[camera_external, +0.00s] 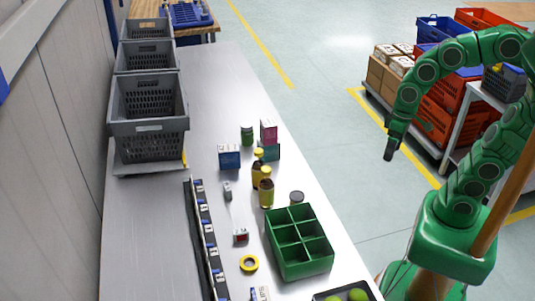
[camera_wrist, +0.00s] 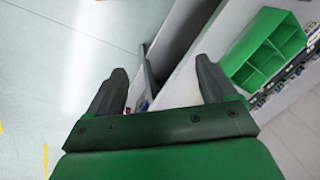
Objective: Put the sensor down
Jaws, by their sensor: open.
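My gripper (camera_external: 391,148) hangs over the floor to the right of the table, pointing down and clear of it. In the wrist view my gripper (camera_wrist: 160,85) has its two dark fingers wide apart, with nothing held between them. I cannot tell for sure which thing is the sensor. A small grey-white device with a reddish front (camera_external: 241,235) lies on the table left of the green divided bin. A smaller grey piece (camera_external: 228,190) lies farther back.
The green bin (camera_external: 299,242) has empty compartments; it also shows in the wrist view (camera_wrist: 265,48). Grey crates (camera_external: 148,118) line the left. The table's back middle is free.

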